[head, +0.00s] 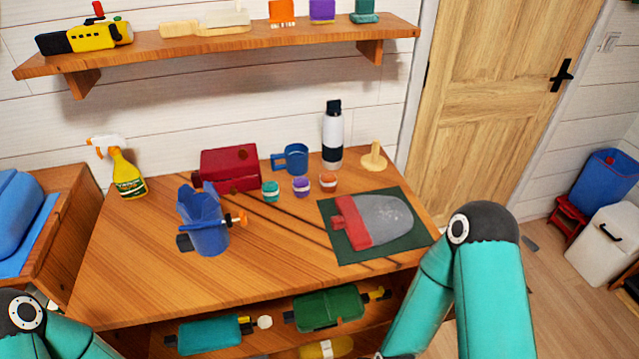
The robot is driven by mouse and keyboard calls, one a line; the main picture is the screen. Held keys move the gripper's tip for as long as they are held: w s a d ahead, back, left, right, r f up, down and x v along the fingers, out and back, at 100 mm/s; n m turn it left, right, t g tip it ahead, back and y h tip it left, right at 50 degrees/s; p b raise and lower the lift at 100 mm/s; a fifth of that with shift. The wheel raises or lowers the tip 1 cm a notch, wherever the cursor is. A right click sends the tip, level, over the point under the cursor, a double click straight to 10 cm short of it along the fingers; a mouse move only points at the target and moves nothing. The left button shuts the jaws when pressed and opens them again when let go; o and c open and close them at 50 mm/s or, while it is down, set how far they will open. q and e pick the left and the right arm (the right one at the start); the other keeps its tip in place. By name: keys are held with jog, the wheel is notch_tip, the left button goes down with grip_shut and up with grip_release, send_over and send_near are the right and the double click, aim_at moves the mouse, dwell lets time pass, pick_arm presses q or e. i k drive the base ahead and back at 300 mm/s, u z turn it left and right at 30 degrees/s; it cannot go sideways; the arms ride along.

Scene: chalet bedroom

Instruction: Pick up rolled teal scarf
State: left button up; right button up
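A small teal roll with a pale band, which looks like the rolled teal scarf (270,191), sits on the wooden table in front of the dark red box. Similar purple (301,187) and orange (328,182) rolls stand to its right in a row, slightly apart. Teal and black links of both my arms show at the lower left and lower right. Neither gripper is in view, so whether they are open or shut does not show.
The table (130,285) also holds a spray bottle (127,175), blue container (204,225), red box (232,168), blue mug (294,158), flask (332,138) and dark mat (350,252). A wall shelf (215,42) hangs above. The table's front left is clear.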

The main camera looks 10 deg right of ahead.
aim_at(270, 190)
jog(key=u, duration=1.7)
jog(key=i, duration=0.1)
jog(key=z, duration=2.95)
jog(key=k, duration=0.5)
jog(key=u, duration=3.75)
jog(key=k, duration=0.1)
jog(key=z, duration=2.05)
